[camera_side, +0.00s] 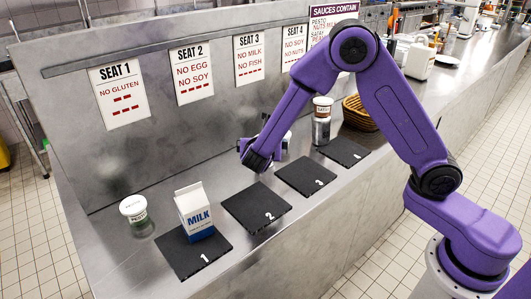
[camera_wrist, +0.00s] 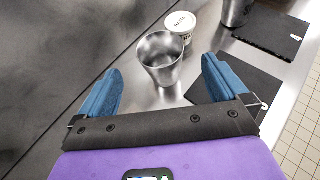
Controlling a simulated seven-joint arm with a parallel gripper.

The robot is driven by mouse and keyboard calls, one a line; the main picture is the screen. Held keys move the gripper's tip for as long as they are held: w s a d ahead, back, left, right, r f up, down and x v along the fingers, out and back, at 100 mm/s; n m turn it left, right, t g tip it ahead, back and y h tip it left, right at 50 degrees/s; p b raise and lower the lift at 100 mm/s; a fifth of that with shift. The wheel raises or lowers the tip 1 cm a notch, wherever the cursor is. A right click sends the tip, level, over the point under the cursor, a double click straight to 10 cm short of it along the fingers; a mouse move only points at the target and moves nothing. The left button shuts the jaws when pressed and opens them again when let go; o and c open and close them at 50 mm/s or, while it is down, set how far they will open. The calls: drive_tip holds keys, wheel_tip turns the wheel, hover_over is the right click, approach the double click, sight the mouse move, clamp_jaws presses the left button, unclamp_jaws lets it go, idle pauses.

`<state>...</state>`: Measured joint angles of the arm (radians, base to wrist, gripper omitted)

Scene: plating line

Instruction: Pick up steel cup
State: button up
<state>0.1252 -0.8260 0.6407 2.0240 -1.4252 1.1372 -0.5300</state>
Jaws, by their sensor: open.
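In the wrist view, a steel cup (camera_wrist: 160,72) stands upright with its open mouth showing. My gripper (camera_wrist: 163,68) is open, its two blue fingers apart on either side of the cup in the picture. I cannot tell how far ahead of the fingertips the cup stands. In the side view, my gripper (camera_side: 276,146) is low over the counter behind slate 2, and it hides most of what stands behind it.
A white-lidded jar (camera_wrist: 182,28) stands close beyond the cup. Another steel container (camera_wrist: 237,10) stands near slate 4 (camera_wrist: 278,38). Slate 3 (camera_side: 305,177) is in front. A milk carton (camera_side: 194,212) is on slate 1; a pesto jar (camera_side: 136,212) is behind it.

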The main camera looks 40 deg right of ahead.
drive_tip(key=x, duration=1.1)
drive_tip(key=shift+f, duration=0.1)
drive_tip(key=c, duration=1)
